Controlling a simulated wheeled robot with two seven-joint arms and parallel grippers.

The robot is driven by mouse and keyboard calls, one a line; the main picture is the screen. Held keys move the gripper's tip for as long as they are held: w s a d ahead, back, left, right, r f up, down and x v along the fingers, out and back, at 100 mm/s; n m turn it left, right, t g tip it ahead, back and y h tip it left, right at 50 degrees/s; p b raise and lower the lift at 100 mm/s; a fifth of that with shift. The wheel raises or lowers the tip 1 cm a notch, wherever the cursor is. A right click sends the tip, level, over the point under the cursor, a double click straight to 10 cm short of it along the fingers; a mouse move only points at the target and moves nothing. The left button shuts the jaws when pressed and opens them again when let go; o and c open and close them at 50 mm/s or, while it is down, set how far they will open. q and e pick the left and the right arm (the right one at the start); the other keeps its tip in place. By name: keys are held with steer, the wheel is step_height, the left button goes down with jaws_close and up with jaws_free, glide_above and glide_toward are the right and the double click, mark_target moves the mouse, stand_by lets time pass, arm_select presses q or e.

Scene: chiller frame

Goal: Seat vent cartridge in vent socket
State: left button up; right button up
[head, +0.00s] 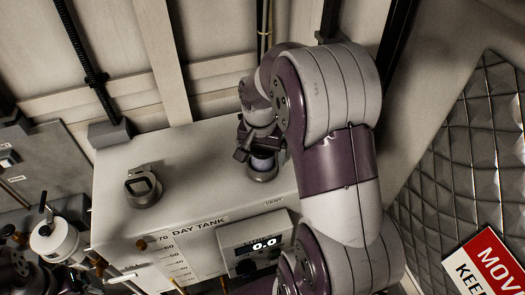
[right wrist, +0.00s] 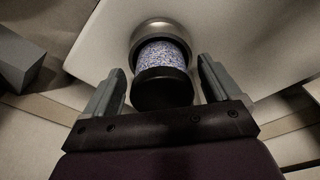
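The vent cartridge (right wrist: 162,58) has a clear body of blue and white beads and a black cap. Its far end is inside the round metal vent socket (right wrist: 152,27); how deep it sits I cannot tell. In the head view the cartridge (head: 262,163) stands in the socket (head: 262,175) on the tank top, partly hidden by my right gripper (head: 257,150). In the right wrist view my right gripper (right wrist: 163,72) is open, with a finger on each side of the cartridge and narrow gaps between. My left gripper is not identifiable in view.
The day tank (head: 205,165) has another round metal fitting (head: 143,187) on its top at the left. A display box (head: 257,243) reading 0.0 is on its front. A quilted panel (head: 455,165) with a red sign (head: 495,262) stands at the right.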

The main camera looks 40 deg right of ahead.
steer(key=shift+a+r, duration=0.1)
steer(key=shift+r, duration=0.15)
step_height(320, 180, up, 5)
steer(key=shift+a+r+b, duration=0.1)
steer(key=shift+r+b, duration=0.05)
steer(key=shift+b, duration=0.4)
steer(key=r+p, duration=0.1)
steer(key=r, duration=0.1)
steer(key=r+p, duration=0.3)
steer(key=r, duration=0.1)
steer(key=shift+s+a, duration=0.35)
steer(key=shift+s, duration=0.05)
steer(key=shift+s+a+p, duration=0.1)
steer(key=shift+a+p, duration=0.2)
steer(key=shift+a, duration=0.05)
steer(key=s+a+f+n+y, duration=0.1)
steer(key=s+a+f+n, duration=0.5)
steer(key=a+f+n, duration=0.4)
steer(key=shift+a+t, duration=0.3)
steer(key=shift+a, duration=0.15)
